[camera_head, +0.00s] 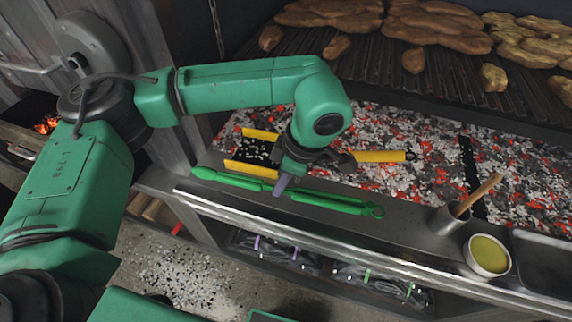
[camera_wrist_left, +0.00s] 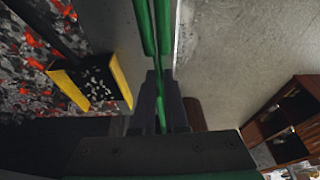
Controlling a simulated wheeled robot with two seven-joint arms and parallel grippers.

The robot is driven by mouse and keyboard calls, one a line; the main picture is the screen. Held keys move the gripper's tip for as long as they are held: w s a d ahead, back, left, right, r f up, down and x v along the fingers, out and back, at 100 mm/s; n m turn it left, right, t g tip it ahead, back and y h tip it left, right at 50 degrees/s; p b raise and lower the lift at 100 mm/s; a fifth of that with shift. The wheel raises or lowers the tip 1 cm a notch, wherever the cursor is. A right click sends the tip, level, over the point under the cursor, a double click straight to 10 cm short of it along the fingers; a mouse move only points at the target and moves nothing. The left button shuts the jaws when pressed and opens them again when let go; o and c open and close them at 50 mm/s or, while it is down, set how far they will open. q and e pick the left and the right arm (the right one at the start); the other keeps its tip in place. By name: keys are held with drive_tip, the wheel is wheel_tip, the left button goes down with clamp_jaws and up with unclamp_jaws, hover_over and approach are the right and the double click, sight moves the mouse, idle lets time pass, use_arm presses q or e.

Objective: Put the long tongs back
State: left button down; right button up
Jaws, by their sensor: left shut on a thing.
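The long green tongs (camera_head: 335,203) lie lengthwise along the metal front ledge of the grill in the head view, their far left end near the ledge's left end and a ring at their right end. My left gripper (camera_head: 281,185) comes down over their middle and is shut on them. In the left wrist view the tongs (camera_wrist_left: 151,28) run up from between the dark fingers of my left gripper (camera_wrist_left: 160,100). I cannot tell whether the tongs touch the ledge or are just above it. My right gripper is not in view.
A yellow-edged black scoop (camera_head: 250,168) rests on the glowing ember bed (camera_head: 425,135), just behind the tongs. A metal cup with a wooden-handled tool (camera_head: 478,195) and a bowl of yellow liquid (camera_head: 489,255) stand at the right. Food lies on the grate (camera_head: 375,65) behind.

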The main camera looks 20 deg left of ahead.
use_arm(q)
drive_tip(key=s+f+b, duration=0.1)
drive_tip(key=f+b, duration=0.1)
drive_tip(key=f, duration=0.1)
drive_tip(key=shift+s, duration=0.35)
drive_tip(key=f+b, duration=0.1)
drive_tip(key=f, duration=0.1)
drive_tip(key=w+f+b, duration=0.1)
drive_tip(key=f+b, duration=0.1)
drive_tip(key=shift+f, duration=0.2)
drive_tip(key=shift+s+f+b, duration=0.2)
drive_tip(key=shift+f+b, duration=0.05)
drive_tip(key=shift+b, duration=0.2)
drive_tip(key=shift+r, duration=0.1)
unclamp_jaws()
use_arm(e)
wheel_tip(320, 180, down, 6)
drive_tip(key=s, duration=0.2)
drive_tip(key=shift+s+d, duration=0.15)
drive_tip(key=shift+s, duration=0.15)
